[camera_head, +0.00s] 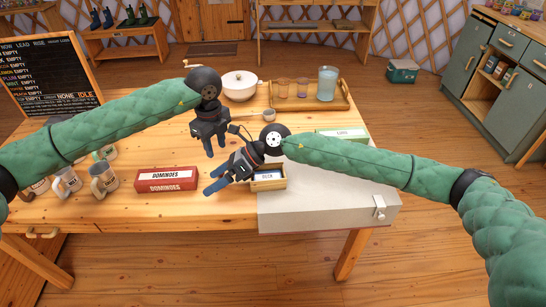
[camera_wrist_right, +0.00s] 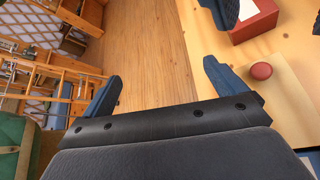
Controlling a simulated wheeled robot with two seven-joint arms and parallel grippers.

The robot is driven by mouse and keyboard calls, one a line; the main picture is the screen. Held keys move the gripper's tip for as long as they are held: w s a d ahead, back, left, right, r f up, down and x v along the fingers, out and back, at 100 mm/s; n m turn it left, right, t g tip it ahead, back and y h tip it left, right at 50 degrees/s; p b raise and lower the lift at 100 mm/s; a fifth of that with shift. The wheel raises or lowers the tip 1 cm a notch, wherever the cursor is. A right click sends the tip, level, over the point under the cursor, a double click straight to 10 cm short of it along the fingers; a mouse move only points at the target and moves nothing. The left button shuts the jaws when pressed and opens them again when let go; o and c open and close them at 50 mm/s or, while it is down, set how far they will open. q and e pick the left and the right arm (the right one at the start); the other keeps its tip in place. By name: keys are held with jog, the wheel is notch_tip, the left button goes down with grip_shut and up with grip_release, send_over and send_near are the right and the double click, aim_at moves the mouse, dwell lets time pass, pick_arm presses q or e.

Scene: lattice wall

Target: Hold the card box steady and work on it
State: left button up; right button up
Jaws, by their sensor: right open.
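A small light-wood box (camera_head: 268,184) with a labelled blue-and-white insert sits near the table's front; its label is too small to read, so I cannot confirm it is the card box. A green-and-white box (camera_head: 343,134) lies further back right. My right gripper (camera_head: 217,181) is open and empty just left of the wooden box, partly covering it. Its two spread fingers show in the right wrist view (camera_wrist_right: 160,86). My left gripper (camera_head: 215,145) hangs fingers-down above the table, behind the right one, its fingers apart and nothing seen between them.
A red dominoes box (camera_head: 167,185) lies left of the grippers. Several mugs (camera_head: 104,179) stand at the left. A grey panel (camera_head: 320,210) covers the front right. A white pot (camera_head: 239,85) and a wooden tray (camera_head: 340,104) stand at the back. A red round knob (camera_wrist_right: 261,71) shows in the wrist view.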

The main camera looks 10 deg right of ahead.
jog(key=w+d+f+n+t+h, duration=0.1)
jog(key=w+d+f+n+h, duration=0.3)
jog(key=d+h, duration=0.35)
jog(key=t+h, duration=0.2)
jog(key=h, duration=0.2)
send_over(273, 176)
jog(key=shift+a+r, duration=0.1)
jog(key=shift+r, duration=0.15)
jog(key=shift+f+h, duration=0.25)
jog(key=shift+f, duration=3.6)
jog(key=c, duration=1)
jog(key=shift+c, duration=0.2)
